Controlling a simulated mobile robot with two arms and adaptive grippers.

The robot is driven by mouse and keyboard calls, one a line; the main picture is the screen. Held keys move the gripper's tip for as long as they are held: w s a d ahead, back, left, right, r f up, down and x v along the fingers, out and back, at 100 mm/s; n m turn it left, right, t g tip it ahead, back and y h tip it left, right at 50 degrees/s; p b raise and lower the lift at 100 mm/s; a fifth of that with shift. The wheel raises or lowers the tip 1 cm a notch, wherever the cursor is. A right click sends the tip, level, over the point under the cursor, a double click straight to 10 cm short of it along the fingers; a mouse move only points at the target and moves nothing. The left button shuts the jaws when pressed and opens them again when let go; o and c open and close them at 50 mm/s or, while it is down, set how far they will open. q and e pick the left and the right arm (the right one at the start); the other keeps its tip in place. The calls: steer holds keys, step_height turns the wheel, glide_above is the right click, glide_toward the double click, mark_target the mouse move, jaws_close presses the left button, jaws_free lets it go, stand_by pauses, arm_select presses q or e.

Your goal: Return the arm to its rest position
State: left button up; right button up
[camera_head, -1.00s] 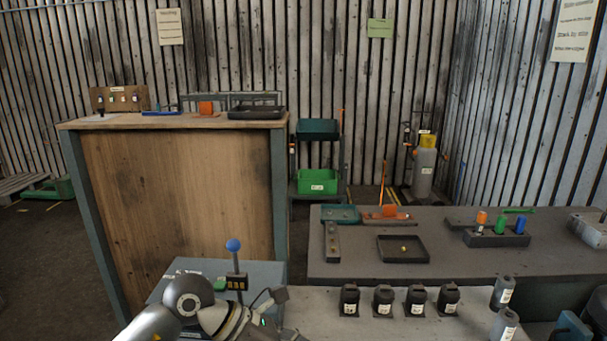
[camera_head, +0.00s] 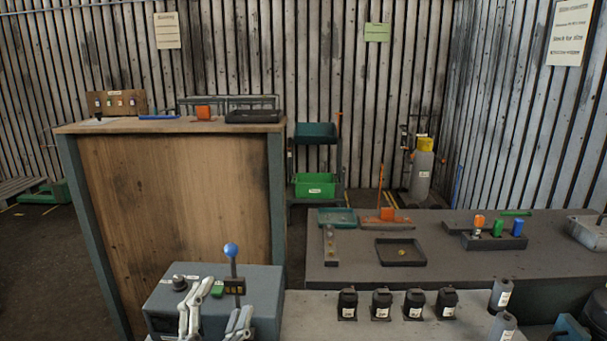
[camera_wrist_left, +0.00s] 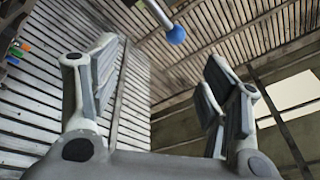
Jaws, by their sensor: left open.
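My left gripper (camera_head: 213,310) is low in the head view, in front of the grey-blue control box (camera_head: 262,300). Its two fingers stand well apart with nothing between them. In the left wrist view the gripper (camera_wrist_left: 158,95) is also open and empty. A lever with a blue ball knob (camera_head: 231,250) stands upright on the box, behind the fingers. The knob also shows in the left wrist view (camera_wrist_left: 176,35), apart from both fingers. A green button (camera_head: 217,290) and a dark knob (camera_head: 179,283) are on the box top. My right gripper is not in view.
Several black bottles (camera_head: 382,304) stand on the near bench right of the box. The grey table (camera_head: 350,274) behind holds a black tray (camera_head: 401,252) and a block with coloured pegs (camera_head: 495,241). A tall wooden counter (camera_head: 180,205) rises behind the box.

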arm_select(q)
steer(key=s+a+f+n+g+y, duration=0.2)
steer(key=s+a+f+n+g, duration=0.15)
steer(key=f, duration=0.55)
steer(key=s+a+f+n+g+y, duration=0.25)
steer(key=s+f+n+g, duration=0.2)
steer(key=f, duration=0.45)
steer(key=s+f+n+g+h, duration=0.1)
steer(key=s+f+g, duration=0.35)
steer(key=s, duration=0.45)
steer(key=s+f+n+g+h, duration=0.1)
steer(key=s+f+g, duration=0.4)
steer(key=s, duration=0.4)
step_height(320, 180, down, 26)
steer(key=s, duration=0.1)
steer(key=s+a+f+g, duration=0.2)
steer(key=s+a+f, duration=0.1)
steer(key=s+f, duration=1.4)
steer(key=shift+s+f+y+b, duration=0.15)
steer(key=shift+f+y+b, duration=0.15)
steer(key=shift+y+b, duration=0.05)
